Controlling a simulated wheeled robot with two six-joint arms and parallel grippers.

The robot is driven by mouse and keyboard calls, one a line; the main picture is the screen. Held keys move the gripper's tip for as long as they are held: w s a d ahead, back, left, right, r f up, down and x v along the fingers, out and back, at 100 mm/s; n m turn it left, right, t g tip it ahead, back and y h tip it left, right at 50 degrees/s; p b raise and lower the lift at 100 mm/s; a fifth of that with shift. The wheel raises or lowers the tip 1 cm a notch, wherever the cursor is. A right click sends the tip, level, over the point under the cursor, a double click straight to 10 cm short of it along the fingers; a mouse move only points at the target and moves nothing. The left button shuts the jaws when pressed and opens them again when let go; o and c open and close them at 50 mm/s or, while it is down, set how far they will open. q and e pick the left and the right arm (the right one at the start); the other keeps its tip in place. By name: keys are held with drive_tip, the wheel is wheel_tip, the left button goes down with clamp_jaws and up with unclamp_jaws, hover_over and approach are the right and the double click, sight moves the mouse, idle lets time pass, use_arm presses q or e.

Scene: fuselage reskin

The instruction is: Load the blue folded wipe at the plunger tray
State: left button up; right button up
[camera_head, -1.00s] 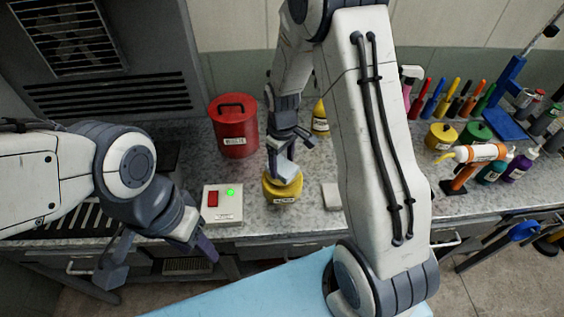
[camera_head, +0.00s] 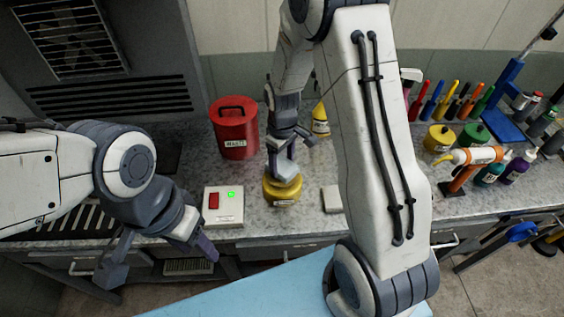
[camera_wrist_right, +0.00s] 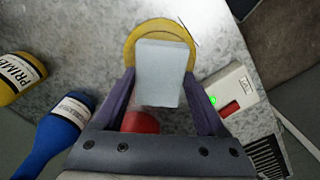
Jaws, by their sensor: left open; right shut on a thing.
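The folded wipe (camera_head: 285,171), a pale grey-blue block, is held by my right gripper (camera_head: 289,147). The yellow plunger tray (camera_head: 282,190) stands on the counter directly below it. In the right wrist view the wipe (camera_wrist_right: 163,75) sits between the two fingers, covering much of the round yellow tray (camera_wrist_right: 132,45). I cannot tell whether the wipe touches the tray top. My left gripper (camera_head: 160,258) is open and empty, hanging in front of the counter's front edge at the left.
A red waste can (camera_head: 235,128) stands behind the tray, and a white switch box (camera_head: 223,206) with a green light is left of it. A yellow bottle (camera_head: 320,120) stands behind at right. Markers, tins and bottles crowd the right counter.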

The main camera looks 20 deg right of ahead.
sight(282, 165)
drive_tip(key=shift+r+p, duration=2)
drive_tip(key=shift+r, duration=0.75)
drive_tip(key=shift+f, duration=0.1)
